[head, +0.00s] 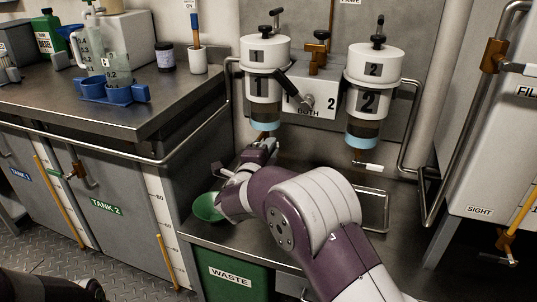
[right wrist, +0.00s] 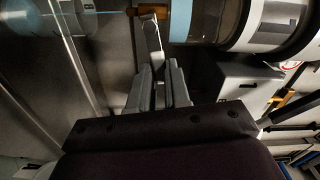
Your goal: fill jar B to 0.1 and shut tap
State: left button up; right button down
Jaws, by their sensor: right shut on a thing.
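My right gripper (head: 262,150) reaches under the left canister, marked 1 (head: 264,88). In the right wrist view its fingers (right wrist: 160,82) are shut on the pale lever (right wrist: 152,38) of a brass tap (right wrist: 148,12), beside the canister's clear bowl with a light blue band. Canister 2 (head: 371,98) hangs to the right with a white-handled tap (head: 367,166) below. My arm hides the space under canister 1 in the head view.
A green funnel (head: 207,207) sits near the green WASTE bin (head: 238,281). Metal rails flank the canisters.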

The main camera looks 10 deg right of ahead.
jog(key=shift+f+m+b, duration=0.4)
jog(key=shift+m+b, duration=0.4)
jog(key=shift+f+m+b, duration=0.4)
jog(key=shift+m+b, duration=0.4)
jog(key=shift+s+f, duration=0.1)
jog(key=shift+f, duration=0.05)
jog(key=c, duration=1.1)
grip_release()
jog(key=shift+r, duration=0.2)
jog(key=p+v, duration=0.4)
jog(key=v, duration=0.8)
jog(key=shift+s+a+f+p, duration=0.1)
jog(key=shift+s+a+p, duration=0.05)
jog(key=shift+s+p, duration=0.15)
